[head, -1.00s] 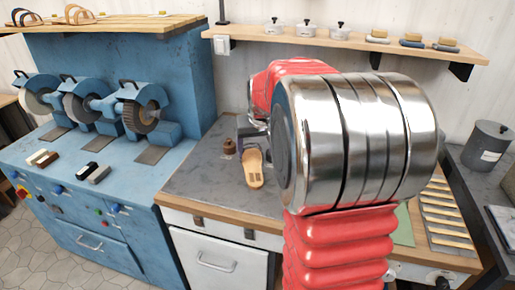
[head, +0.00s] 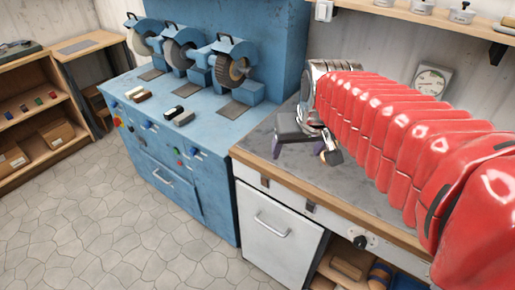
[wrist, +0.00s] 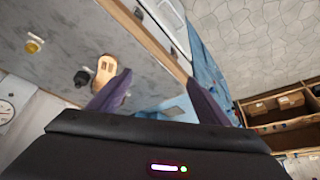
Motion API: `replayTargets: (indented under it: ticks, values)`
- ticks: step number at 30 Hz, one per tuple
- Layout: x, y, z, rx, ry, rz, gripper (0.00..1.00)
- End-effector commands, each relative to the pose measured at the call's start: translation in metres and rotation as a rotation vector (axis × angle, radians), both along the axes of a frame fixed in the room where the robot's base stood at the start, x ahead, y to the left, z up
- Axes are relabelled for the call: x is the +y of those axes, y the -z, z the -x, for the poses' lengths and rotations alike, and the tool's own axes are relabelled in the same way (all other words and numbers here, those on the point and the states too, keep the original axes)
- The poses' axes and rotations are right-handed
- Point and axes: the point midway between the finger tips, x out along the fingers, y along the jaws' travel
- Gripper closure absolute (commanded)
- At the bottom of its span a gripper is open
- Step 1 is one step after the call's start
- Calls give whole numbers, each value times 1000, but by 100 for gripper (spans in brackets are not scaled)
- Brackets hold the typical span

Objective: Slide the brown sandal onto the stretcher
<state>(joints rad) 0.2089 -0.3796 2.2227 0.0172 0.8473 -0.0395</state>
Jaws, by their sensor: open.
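The tan-brown sandal (wrist: 104,70) lies on the grey bench top in the wrist view, close to the tip of the left-hand finger and outside the gap between the fingers. In the head view my gripper and arm cover most or all of it. My gripper (head: 304,151) is above the bench near its left end, with its two fingers spread and nothing seen between them. The purple fingers also show apart in the wrist view (wrist: 160,77). I cannot make out the stretcher for certain.
A small dark round item (wrist: 82,78) stands beside the sandal, and a brass-yellow knob (wrist: 33,45) is farther along the bench. The blue grinding machine (head: 180,110) adjoins the bench on the left. A dial (head: 433,80) stands at the back. Tiled floor is clear in front.

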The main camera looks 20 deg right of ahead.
Motion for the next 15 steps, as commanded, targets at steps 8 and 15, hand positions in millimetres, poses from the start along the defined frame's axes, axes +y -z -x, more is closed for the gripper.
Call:
replayTargets:
  ticks: [8, 15]
  values:
    - [50, 6, 61, -26, -99, 4, 29]
    - [75, 20, 102, -39, -166, 4, 29]
